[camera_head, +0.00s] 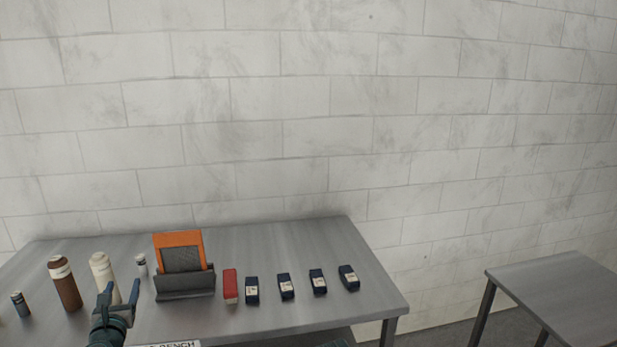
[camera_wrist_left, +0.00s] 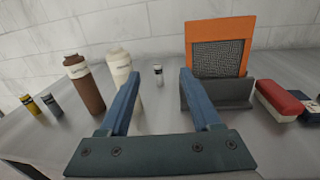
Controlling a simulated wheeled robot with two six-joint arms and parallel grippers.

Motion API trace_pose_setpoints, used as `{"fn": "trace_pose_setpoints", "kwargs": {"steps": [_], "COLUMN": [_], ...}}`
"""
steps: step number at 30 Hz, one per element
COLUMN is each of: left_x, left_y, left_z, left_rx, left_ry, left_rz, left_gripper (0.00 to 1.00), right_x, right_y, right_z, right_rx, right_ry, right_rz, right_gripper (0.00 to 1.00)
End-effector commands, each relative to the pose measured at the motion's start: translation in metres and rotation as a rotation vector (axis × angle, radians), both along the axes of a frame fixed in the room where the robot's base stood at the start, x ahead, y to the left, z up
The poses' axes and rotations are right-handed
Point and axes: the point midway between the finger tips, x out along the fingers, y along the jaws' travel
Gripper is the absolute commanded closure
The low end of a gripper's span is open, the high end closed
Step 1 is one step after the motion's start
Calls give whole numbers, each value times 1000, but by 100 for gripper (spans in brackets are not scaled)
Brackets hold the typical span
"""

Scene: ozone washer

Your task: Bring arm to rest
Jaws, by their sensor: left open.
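My left gripper (camera_head: 118,297) is low at the left of the head view, over the front part of the grey table (camera_head: 320,245). Its two blue fingers stand wide apart in the left wrist view (camera_wrist_left: 160,95), with nothing between them but a view of the table and a small white-capped vial (camera_wrist_left: 158,75) farther back. A cream bottle (camera_head: 101,272) stands just behind the left finger, partly hidden by it. My right gripper is not clearly visible; a small dark teal part shows at the bottom edge of the head view.
An orange-framed filter (camera_head: 179,240) stands in a dark holder (camera_head: 185,284). A red block (camera_head: 230,287) and several dark blue packs (camera_head: 286,287) lie to its right. A brown bottle (camera_head: 66,284) and a grey vial (camera_head: 19,304) stand left. A second table (camera_head: 565,290) is at right.

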Motion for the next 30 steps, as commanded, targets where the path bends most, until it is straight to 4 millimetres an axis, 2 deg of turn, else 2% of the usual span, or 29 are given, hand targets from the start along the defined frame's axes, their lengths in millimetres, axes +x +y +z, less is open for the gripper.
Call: {"fn": "trace_pose_setpoints", "kwargs": {"steps": [8,11,17,20,23,24,26,27,30], "left_x": [16,24,39,44,43,40,31,22,-10], "left_y": [-39,-60,-122,-165,-222,-248,-287,-312,-366], "left_z": [-5,-9,-23,-36,-57,-68,-88,-101,-139], "left_rx": [134,209,428,583,802,909,1083,1203,1528], "left_ry": [64,98,183,234,291,315,345,360,381], "left_rz": [-112,-173,-352,-479,-661,-751,-897,-998,-1279], "left_gripper": [35,35,35,35,35,35,35,35,35], "right_x": [0,0,0,0,0,0,0,0,0], "right_y": [0,0,0,0,0,0,0,0,0], "right_z": [0,0,0,0,0,0,0,0,0], "right_rx": [0,0,0,0,0,0,0,0,0], "right_ry": [0,0,0,0,0,0,0,0,0], "right_rz": [0,0,0,0,0,0,0,0,0], "right_gripper": [50,50,50,50,50,50,50,50,50]}}
